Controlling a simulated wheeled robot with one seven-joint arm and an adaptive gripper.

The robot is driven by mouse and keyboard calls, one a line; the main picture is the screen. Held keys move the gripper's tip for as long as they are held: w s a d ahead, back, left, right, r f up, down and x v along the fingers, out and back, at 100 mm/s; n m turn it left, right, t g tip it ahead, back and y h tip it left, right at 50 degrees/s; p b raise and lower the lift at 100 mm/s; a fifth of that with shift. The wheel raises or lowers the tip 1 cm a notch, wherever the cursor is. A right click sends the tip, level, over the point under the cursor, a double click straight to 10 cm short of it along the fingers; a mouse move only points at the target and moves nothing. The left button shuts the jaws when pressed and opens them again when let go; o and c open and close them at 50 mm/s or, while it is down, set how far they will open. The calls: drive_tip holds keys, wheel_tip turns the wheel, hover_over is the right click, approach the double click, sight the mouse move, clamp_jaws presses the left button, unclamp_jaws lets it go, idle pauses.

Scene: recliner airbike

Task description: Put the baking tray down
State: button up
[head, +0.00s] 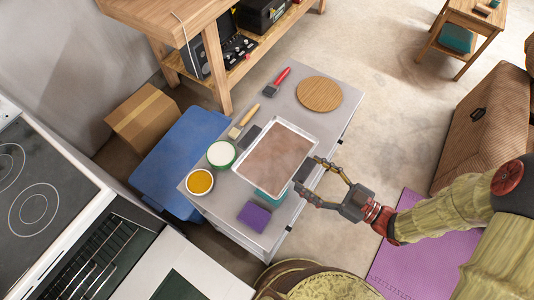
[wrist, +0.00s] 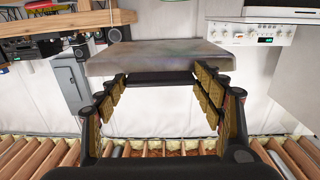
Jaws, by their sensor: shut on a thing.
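The baking tray (head: 277,157) is a silver rectangle with a brownish inner face, over the middle of the grey table (head: 318,125) in the head view. My gripper (head: 309,174) is at the tray's right edge, shut on it, with its fingers spread across that edge. In the wrist view the tray (wrist: 158,57) extends ahead of my gripper (wrist: 162,77), seen nearly edge-on. The tray looks held over the tabletop; the gap beneath it cannot be judged. It partly covers a teal thing (head: 272,195) and a dark block (head: 249,136).
Around the tray on the table are a round wooden board (head: 319,94), a red-handled brush (head: 277,81), a wooden-handled brush (head: 243,122), a white-filled bowl (head: 221,154), a yellow-filled bowl (head: 200,182) and a purple block (head: 254,216). A stove (head: 40,205) stands left.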

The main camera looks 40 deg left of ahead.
drive_tip(key=s, duration=0.1)
drive_tip(key=b, duration=0.6)
hover_over(313, 156)
drive_tip(key=s, duration=0.2)
drive_tip(key=shift+g, duration=0.3)
drive_tip(key=f, duration=0.9)
drive_tip(key=shift+d, duration=0.4)
drive_tip(key=shift+w+a+f+b, duration=0.15)
drive_tip(key=shift+f+b, duration=0.3)
drive_tip(key=shift+f, duration=0.55)
drive_tip(key=shift+w+f+b, duration=0.25)
drive_tip(key=shift+f+b, duration=0.2)
drive_tip(key=shift+f, duration=0.5)
drive_tip(key=shift+f, duration=0.15)
drive_tip(key=o, duration=1.3)
drive_tip(key=d+p, duration=0.1)
drive_tip(key=d, duration=0.3)
drive_tip(key=w+d+p, duration=0.1)
drive_tip(key=d, duration=0.3)
drive_tip(key=d+p, duration=0.1)
drive_tip(key=d, duration=0.3)
drive_tip(key=shift+w, duration=0.15)
